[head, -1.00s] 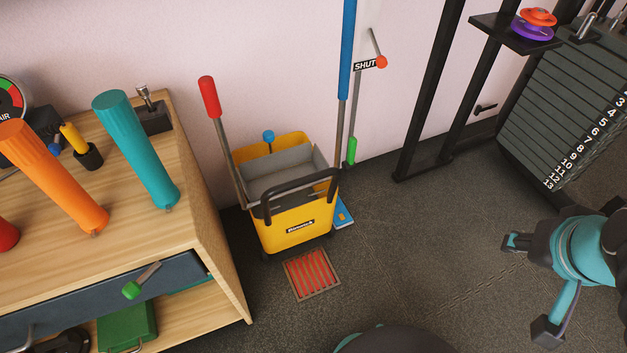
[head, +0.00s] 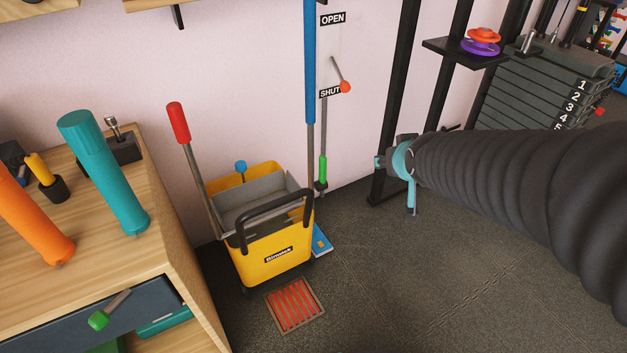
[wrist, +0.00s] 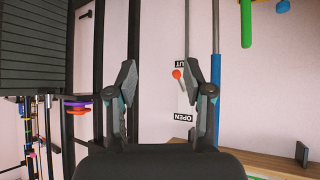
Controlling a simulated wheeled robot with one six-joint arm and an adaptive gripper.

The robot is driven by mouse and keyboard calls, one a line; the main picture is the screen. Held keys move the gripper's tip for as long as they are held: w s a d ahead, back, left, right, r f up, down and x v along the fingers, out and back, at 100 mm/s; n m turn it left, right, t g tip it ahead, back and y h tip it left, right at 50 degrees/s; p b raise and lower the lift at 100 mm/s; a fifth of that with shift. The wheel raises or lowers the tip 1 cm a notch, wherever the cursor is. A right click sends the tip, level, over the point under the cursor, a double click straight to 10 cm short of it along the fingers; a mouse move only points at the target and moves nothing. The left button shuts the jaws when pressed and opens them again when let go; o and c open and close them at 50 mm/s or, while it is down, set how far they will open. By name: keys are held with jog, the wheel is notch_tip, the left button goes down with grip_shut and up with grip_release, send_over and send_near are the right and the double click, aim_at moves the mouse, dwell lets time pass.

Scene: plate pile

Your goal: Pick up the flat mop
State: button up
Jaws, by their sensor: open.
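The flat mop has a long blue handle (head: 311,60) with a grey lower pole, standing upright near the wall behind the yellow bucket. Its flat blue head (head: 321,241) lies on the floor, partly hidden by the bucket. In the wrist view, which is upside down, the mop pole (wrist: 216,100) runs just right of the right finger. My gripper (head: 394,186) is to the right of the mop in the head view, apart from it. In the wrist view my gripper (wrist: 159,72) is open, with nothing held between its fingers.
A yellow bucket (head: 275,262) holds a red-handled tool (head: 178,122) on its left. A wall lever with an orange knob (head: 345,87) is right of the mop. A black rack (head: 400,90) stands close behind my gripper. A wooden bench (head: 165,220) is left; a floor grate (head: 295,306) lies in front.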

jog(key=w+a+f+n+t+y+b, duration=0.1)
jog(key=w+a+f, duration=0.1)
jog(key=w+f, duration=0.2)
jog(key=w+a+f+t+b, duration=0.1)
jog(key=w+a+f, duration=0.1)
jog(key=w+f, duration=0.15)
jog(key=n+t+y+b, duration=0.2)
jog(key=t+y+b, duration=0.3)
jog(key=b, duration=0.1)
send_near(312, 172)
jog(key=x, duration=1.1)
jog(key=shift+f, duration=0.1)
grip_shut()
jog(key=shift+w, duration=0.1)
